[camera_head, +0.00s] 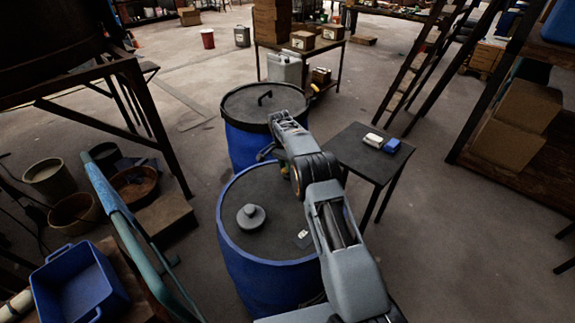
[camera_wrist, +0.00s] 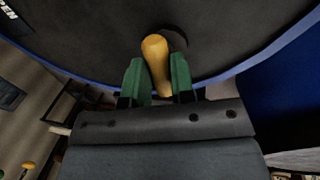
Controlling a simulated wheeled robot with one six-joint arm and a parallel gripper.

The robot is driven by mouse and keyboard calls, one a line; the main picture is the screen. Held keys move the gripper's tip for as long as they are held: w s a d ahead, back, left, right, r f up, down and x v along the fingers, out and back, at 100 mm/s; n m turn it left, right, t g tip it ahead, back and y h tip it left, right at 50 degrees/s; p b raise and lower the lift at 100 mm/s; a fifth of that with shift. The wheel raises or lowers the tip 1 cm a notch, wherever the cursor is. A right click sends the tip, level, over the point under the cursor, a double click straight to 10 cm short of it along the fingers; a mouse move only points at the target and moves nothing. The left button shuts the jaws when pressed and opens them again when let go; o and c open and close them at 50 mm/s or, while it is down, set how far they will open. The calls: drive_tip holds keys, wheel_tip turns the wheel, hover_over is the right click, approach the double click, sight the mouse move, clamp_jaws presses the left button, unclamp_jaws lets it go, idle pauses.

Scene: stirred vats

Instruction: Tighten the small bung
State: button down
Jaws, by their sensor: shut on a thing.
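A blue drum (camera_head: 262,277) with a dark lid stands in front of me. A wide grey bung (camera_head: 251,217) with a raised knob sits on the left of its lid. In the wrist view, the green fingers of my gripper (camera_wrist: 157,80) are closed on a yellow-orange peg (camera_wrist: 155,52). The peg's far end is over the dark lid (camera_wrist: 100,35), beside a dark round patch. I cannot tell whether the peg is the small bung or a tool on it, or whether it touches the lid. In the camera_head view, my arm mostly hides the gripper.
A second blue drum (camera_head: 247,147) with a black-rimmed lid stands just behind. A small dark table (camera_head: 350,150) to the right bears a white and a blue item. A blue bin (camera_head: 80,285) and a blue-green pipe (camera_head: 125,230) are at left. Open floor (camera_head: 450,230) lies right.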

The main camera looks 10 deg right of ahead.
drive_tip(key=shift+m, duration=0.3)
idle(0.4)
drive_tip(key=c, duration=1)
unclamp_jaws()
drive_tip(key=shift+o, duration=0.2)
drive_tip(key=shift+w+a+r, duration=0.1)
drive_tip(key=shift+w+r, duration=0.1)
drive_tip(key=shift+r, duration=0.4)
wheel_tip(320, 180, up, 12)
drive_tip(key=w+a+p, duration=0.1)
drive_tip(key=w+p, duration=0.1)
drive_tip(key=p, duration=1.2)
drive_tip(key=shift+r, duration=0.15)
drive_tip(key=shift+a+r+p, duration=0.1)
drive_tip(key=shift+a+p, duration=0.05)
drive_tip(key=shift+p, duration=0.45)
